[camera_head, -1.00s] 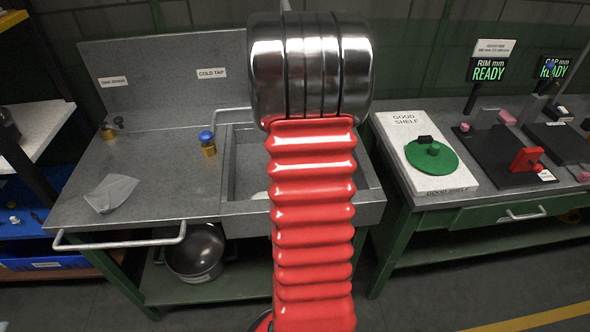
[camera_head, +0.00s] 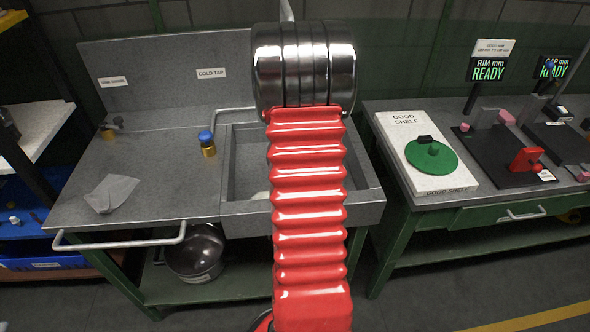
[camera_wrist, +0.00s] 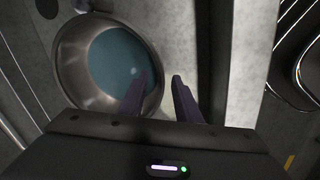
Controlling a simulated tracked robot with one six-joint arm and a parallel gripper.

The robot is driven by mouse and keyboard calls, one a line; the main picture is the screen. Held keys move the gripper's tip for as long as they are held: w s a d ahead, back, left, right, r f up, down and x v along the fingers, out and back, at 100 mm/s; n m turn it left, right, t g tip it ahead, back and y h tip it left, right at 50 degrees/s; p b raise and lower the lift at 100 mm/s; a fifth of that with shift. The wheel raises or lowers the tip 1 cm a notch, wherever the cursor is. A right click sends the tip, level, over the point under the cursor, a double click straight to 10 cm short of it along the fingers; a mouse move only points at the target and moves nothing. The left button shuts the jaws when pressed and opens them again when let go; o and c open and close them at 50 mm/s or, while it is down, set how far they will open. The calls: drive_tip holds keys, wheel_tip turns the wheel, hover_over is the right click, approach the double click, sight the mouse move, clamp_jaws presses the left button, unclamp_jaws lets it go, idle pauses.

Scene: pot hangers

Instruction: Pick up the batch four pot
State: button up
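The left finger overlaps the pot's near right side in the picture and the right finger is outside the rim. I cannot tell whether either finger touches it. In the head view my red arm hides the gripper. A dark pot (camera_head: 195,254) stands on the shelf under the sink bench; I cannot tell if it is the same pot. No batch label is readable.
The sink basin (camera_head: 240,180) is partly behind my arm. A tap with a blue knob (camera_head: 207,143) and a crumpled grey cloth (camera_head: 110,193) are on the bench. A rail (camera_head: 120,243) runs along its front. At right is a white board (camera_head: 405,130) with a green disc.

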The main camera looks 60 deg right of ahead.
drive_tip(key=shift+f, duration=0.25)
drive_tip(key=shift+c, duration=0.6)
clamp_jaws()
idle(0.9)
drive_tip(key=shift+w+d+r, duration=0.1)
